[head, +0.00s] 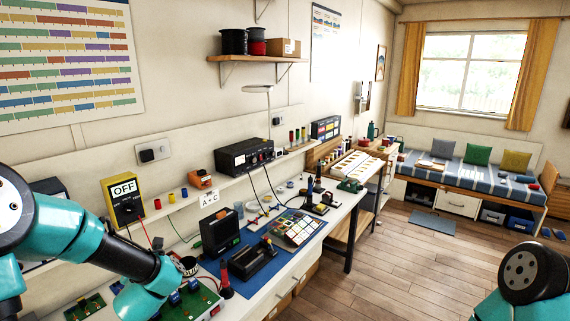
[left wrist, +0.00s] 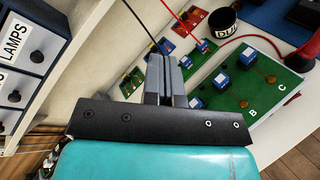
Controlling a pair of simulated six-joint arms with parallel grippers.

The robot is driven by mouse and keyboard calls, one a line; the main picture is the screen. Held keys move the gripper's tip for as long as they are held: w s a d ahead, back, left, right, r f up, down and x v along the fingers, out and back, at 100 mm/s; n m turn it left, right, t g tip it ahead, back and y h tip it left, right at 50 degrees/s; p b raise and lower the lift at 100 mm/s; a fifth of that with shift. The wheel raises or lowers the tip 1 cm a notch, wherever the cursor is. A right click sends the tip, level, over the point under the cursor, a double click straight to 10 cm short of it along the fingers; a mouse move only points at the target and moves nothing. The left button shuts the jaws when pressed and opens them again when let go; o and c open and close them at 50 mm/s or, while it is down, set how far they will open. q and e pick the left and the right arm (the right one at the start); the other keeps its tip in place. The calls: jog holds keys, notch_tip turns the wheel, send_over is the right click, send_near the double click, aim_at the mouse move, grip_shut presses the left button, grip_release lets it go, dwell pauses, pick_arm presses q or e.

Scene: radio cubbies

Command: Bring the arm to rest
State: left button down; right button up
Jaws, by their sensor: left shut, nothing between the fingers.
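My left arm (head: 75,235) reaches in from the left over the near end of the workbench (head: 335,212) in the head view. Its gripper fingers cannot be made out there. In the left wrist view my left gripper (left wrist: 164,62) is shut with its two grey fingers together and nothing between them. The fingers lie in front of the green circuit boards on the bench. Only a teal and black part of my right arm (head: 532,272) shows at the lower right of the head view; its gripper is out of frame.
A green board with blue blocks (left wrist: 250,80) lies by the left gripper, with a black cup (left wrist: 222,21) behind it. A drawer unit labelled LAMPS (left wrist: 30,55) stands at left. A yellow OFF meter (head: 124,202) stands behind the left arm. The wooden floor (head: 430,265) is open.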

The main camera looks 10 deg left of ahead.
pick_arm(q)
jog(key=d+f+m+g+h, duration=0.3)
jog(key=d+f+m+h, duration=0.7)
jog(key=d+f+m, duration=1.05)
jog(key=s+d+f+m+g+h, duration=0.1)
jog(key=s+d+f+m+g, duration=0.2)
jog(key=s+f+m, duration=0.3)
jog(key=s+d+f+m+g+h, duration=0.2)
jog(key=s+d+f+m+g, duration=0.2)
jog(key=s, duration=0.5)
notch_tip(320, 180, down, 4)
jog(key=shift+r+m+g, duration=0.25)
jog(key=shift+m+g, duration=0.15)
jog(key=shift+m, duration=0.85)
